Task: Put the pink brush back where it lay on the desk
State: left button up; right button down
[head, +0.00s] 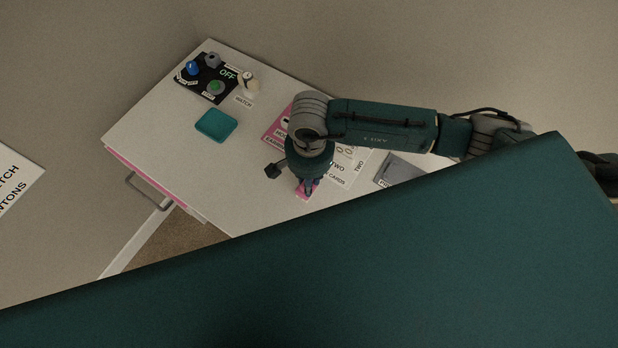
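The desk (160,122) has a white top and stands in the middle of the head view. A small pink object, which looks like the pink brush (301,194), is on or just above the desk near its front edge. My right gripper (310,188) points down at it, with the fingers over its middle. The fingers are small and dark here, and I cannot tell whether they grip it or only stand around it. My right arm hides part of the desk behind. My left gripper is not in view.
A black panel (205,88) with knobs, a cream watch stand (249,84) and a teal tray (216,125) occupy the desk's left. A pink mat (273,134), white cards (340,178) and a grey tray (401,170) lie around my arm. A drawer handle (146,192) sticks out in front.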

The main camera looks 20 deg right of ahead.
jog(key=shift+f, duration=0.15)
jog(key=c, duration=1.5)
grip_release()
jog(key=shift+c, duration=0.2)
